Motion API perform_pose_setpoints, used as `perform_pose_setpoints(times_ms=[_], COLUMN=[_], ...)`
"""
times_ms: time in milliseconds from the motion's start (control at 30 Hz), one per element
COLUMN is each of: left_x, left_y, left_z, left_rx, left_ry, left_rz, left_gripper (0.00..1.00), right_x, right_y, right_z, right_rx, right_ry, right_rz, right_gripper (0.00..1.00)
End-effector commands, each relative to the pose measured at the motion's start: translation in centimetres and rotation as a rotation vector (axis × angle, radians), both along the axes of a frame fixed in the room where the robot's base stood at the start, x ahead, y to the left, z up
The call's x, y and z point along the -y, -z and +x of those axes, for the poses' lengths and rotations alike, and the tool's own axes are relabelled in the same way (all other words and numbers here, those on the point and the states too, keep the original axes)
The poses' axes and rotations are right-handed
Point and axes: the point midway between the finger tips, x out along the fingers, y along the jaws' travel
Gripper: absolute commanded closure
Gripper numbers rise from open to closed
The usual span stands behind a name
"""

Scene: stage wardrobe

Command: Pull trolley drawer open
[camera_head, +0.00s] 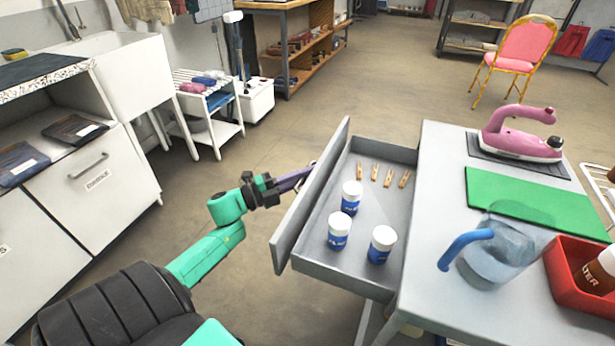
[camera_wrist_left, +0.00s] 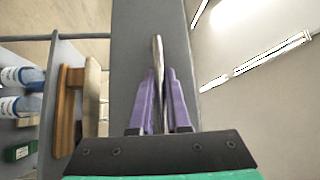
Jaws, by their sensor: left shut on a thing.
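The trolley drawer (camera_head: 350,257) is pulled well out from the grey trolley (camera_head: 440,230), showing its inside. Its tall grey front panel (camera_head: 312,205) faces my left arm. My left gripper (camera_head: 303,174) is at the outer side of that panel. In the left wrist view its purple fingers (camera_wrist_left: 160,100) are shut on the slim metal drawer handle (camera_wrist_left: 158,55). In the drawer stand three blue jars with white lids, one of them nearest the front (camera_head: 338,231). Several wooden clothespins (camera_head: 383,175) lie at the back. My right gripper is not in view.
On the trolley top are a pink iron (camera_head: 520,133), a green mat (camera_head: 520,205), a clear jug with blue handle (camera_head: 490,262) and a red bin (camera_head: 565,285). White cabinets (camera_head: 95,190) stand at the left. The floor between is clear.

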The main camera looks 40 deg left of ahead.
Motion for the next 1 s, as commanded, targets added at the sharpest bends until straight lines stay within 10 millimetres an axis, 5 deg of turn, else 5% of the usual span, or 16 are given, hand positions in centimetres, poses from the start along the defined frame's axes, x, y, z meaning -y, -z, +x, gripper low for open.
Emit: perform_pose_setpoints(times_ms=[100,133,167,567,1000], left_x=[0.0,0.0,0.0,-0.3,-5.0], left_y=[0.1,0.1,0.1,0.2,1.5], left_z=[0.0,0.0,0.0,-0.6,-8.7], left_rx=[-0.003,-0.003,-0.003,-0.003,-0.006], left_ry=[0.0,0.0,0.0,-0.001,-0.003], left_rz=[0.001,0.001,0.001,-0.001,0.001], left_gripper=[1.0,0.74,0.73,0.73,0.73], right_x=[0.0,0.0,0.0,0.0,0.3], right_y=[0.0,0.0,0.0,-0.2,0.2], right_z=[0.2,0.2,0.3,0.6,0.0], right_rx=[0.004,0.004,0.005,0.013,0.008], right_ry=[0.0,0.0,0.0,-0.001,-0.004], right_rz=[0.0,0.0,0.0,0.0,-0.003], right_gripper=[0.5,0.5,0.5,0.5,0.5])
